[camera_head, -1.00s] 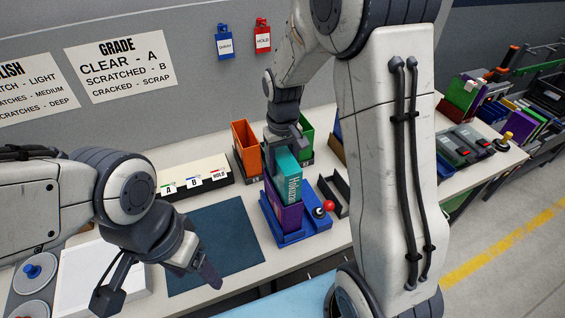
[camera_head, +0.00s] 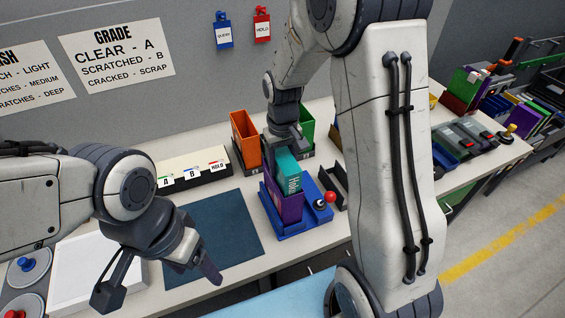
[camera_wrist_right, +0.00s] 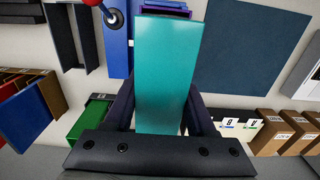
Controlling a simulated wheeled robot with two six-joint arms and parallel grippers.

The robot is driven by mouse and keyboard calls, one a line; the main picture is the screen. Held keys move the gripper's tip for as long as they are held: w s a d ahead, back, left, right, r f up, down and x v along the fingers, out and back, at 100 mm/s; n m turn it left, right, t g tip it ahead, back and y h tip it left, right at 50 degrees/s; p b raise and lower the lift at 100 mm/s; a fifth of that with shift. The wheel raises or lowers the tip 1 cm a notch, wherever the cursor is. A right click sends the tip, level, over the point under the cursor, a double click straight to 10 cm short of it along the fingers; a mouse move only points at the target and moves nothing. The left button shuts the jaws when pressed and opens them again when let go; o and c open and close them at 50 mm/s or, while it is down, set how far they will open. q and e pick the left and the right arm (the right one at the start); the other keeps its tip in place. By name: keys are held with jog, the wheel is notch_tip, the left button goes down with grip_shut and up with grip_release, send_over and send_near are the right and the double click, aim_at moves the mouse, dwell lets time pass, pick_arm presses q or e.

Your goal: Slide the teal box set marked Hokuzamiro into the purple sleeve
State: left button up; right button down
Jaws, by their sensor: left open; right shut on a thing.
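The teal box set (camera_head: 288,170) stands upright, its lower part inside the purple sleeve (camera_head: 291,207). Only the start of its white lettering shows above the sleeve. The sleeve stands in a blue holder (camera_head: 287,229). My right gripper (camera_head: 284,143) is shut on the upper end of the teal box, above the sleeve. In the right wrist view the teal box (camera_wrist_right: 164,70) lies between the two fingers (camera_wrist_right: 161,98), and a strip of the purple sleeve (camera_wrist_right: 166,11) shows at its far end. My left gripper (camera_head: 158,284) is open and empty, in front of the dark blue mat.
A red-knobbed lever (camera_head: 330,197) stands right beside the sleeve. An orange bin (camera_head: 245,140) and a green bin (camera_head: 307,126) are behind. A card file box (camera_head: 190,170) stands back left. The dark blue mat (camera_head: 220,230) is bare.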

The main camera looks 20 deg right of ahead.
aim_at(282, 155)
jog(key=shift+f, duration=0.5)
grip_release()
jog(key=shift+r, duration=0.1)
notch_tip(282, 155, up, 8)
jog(key=p, duration=0.6)
jog(key=shift+p, duration=0.35)
jog(key=shift+a, duration=0.1)
dwell(0.3)
